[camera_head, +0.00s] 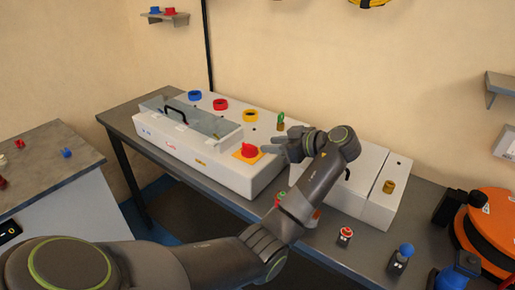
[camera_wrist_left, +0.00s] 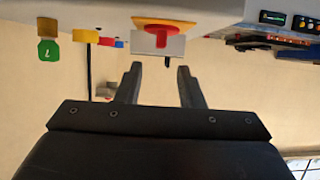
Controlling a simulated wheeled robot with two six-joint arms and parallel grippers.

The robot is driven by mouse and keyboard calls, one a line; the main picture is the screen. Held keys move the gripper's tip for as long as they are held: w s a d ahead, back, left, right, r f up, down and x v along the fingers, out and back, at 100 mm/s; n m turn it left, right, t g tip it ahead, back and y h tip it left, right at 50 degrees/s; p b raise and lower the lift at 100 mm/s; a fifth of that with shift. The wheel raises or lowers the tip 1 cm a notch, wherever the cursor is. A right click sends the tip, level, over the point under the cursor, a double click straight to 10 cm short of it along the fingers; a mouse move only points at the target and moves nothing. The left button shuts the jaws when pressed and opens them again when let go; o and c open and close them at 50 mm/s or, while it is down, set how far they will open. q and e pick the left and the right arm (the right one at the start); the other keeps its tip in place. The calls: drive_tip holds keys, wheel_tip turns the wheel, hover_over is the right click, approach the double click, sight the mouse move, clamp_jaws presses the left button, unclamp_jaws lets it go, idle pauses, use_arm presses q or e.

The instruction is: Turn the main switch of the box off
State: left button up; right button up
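The main switch (camera_head: 249,150) is a red knob on a yellow plate, on the top front of the light grey box (camera_head: 223,178). In the left wrist view the red knob (camera_wrist_left: 161,38) shows ahead of the fingers, roughly in line with the gap between them. My left gripper (camera_head: 272,149) is just right of the switch in the head view. Its two fingers (camera_wrist_left: 160,68) are apart with nothing between them, and a gap to the knob seems to remain. The knob's exact angle is hard to read. My right gripper is not in view.
Blue, red and yellow rings (camera_head: 221,104) line the back of the box. A brass piece with a green top (camera_head: 280,120) stands behind my gripper. A clear cover with a black handle (camera_head: 178,112) is on the left. A red button (camera_head: 346,234) and blue knob (camera_head: 405,250) stand in front.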

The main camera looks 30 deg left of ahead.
use_arm(q)
drive_tip(key=b+v, duration=0.1)
drive_tip(key=v, duration=0.6)
drive_tip(key=shift+d, duration=0.25)
drive_tip(key=shift+d, duration=0.1)
